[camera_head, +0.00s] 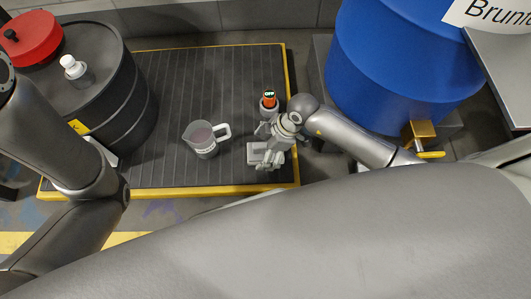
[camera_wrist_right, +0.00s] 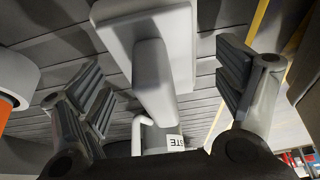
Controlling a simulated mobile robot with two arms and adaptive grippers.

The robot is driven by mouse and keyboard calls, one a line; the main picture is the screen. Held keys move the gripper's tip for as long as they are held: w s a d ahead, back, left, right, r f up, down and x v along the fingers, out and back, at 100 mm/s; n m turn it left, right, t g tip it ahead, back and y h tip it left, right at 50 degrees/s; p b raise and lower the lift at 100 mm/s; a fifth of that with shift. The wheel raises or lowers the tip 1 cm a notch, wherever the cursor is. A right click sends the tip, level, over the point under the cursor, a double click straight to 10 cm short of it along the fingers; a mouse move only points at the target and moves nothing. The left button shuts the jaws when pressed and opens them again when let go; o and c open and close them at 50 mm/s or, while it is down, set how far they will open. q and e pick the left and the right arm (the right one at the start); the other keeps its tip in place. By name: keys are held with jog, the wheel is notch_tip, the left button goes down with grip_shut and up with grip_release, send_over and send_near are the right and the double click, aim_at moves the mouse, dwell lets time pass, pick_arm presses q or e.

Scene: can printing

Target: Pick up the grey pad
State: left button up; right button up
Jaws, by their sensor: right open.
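The grey pad (camera_head: 259,152) lies on the dark ribbed platform, at its right side. In the right wrist view the pad (camera_wrist_right: 188,45) shows as a light grey plate with a raised bar-like grip (camera_wrist_right: 153,80). My right gripper (camera_head: 270,158) is over the pad and partly covers it in the head view. In the wrist view the right gripper (camera_wrist_right: 165,92) is open, with its dark ridged fingers on either side of the grip; contact cannot be told. My left arm comes in from the left, but its gripper is out of the picture.
A jug (camera_head: 201,139) stands left of the pad on the platform (camera_head: 180,80). A blue drum (camera_head: 395,60) stands right.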

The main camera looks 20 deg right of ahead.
jog(key=shift+a+f, duration=0.2)
jog(key=shift+f, duration=0.3)
jog(key=c, duration=1.2)
jog(key=shift+r, duration=0.2)
